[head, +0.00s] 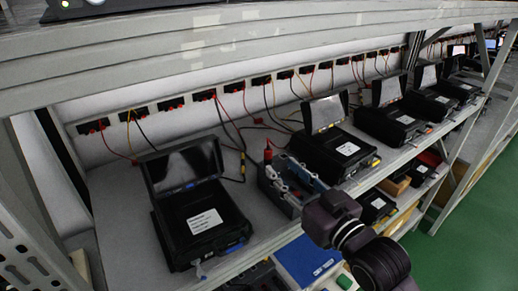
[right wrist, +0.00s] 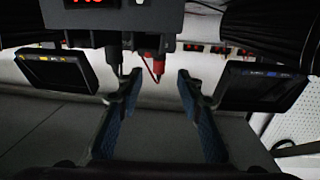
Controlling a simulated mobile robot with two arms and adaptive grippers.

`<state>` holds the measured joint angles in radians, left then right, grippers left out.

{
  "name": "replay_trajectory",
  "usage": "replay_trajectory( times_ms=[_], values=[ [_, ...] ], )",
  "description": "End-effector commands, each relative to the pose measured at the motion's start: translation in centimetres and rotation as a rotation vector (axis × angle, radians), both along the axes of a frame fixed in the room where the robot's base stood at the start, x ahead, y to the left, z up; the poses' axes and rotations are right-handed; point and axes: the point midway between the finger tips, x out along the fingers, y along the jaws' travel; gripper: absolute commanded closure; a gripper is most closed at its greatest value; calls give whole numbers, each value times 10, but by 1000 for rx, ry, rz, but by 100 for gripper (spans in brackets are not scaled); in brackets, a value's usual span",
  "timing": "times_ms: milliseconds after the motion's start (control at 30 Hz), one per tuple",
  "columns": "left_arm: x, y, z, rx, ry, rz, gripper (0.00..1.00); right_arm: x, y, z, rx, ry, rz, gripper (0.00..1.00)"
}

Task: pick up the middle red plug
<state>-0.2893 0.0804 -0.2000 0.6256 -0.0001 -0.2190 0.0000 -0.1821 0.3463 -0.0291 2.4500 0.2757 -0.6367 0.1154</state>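A red plug (head: 268,154) stands upright at the back of a small grey unit (head: 292,205) on the shelf. In the right wrist view, which looks upside down, the red plug (right wrist: 157,66) hangs from the unit (right wrist: 110,22), with a dark plug (right wrist: 115,58) beside it. My right gripper (head: 292,177) reaches over the unit from the lower right. In the right wrist view its blue-padded fingers (right wrist: 159,80) are apart and empty. The red plug appears between and just beyond the tips; its depth is unclear. My left gripper is not visible.
Open black cases flank the unit, one at left (head: 205,215) and one at right (head: 340,152). A row of wall sockets (head: 205,95) with loose wires runs behind. An upper shelf beam (head: 200,45) spans above. Bare shelf (head: 115,195) shows left of the left case.

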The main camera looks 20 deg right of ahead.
Motion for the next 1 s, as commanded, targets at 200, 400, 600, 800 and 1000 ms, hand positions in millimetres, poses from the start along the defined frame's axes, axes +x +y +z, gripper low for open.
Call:
replay_trajectory(
  times_ms=[200,400,600,800,1000],
  values=[
    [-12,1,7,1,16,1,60,16,4,2,3,0,0,66],
    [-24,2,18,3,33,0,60,37,9,3,1,1,0,66],
    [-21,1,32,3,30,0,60,64,16,3,1,-1,0,66],
    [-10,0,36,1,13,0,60,76,19,0,0,0,0,66],
    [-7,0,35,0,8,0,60,76,19,-1,0,0,0,67]
  ],
)
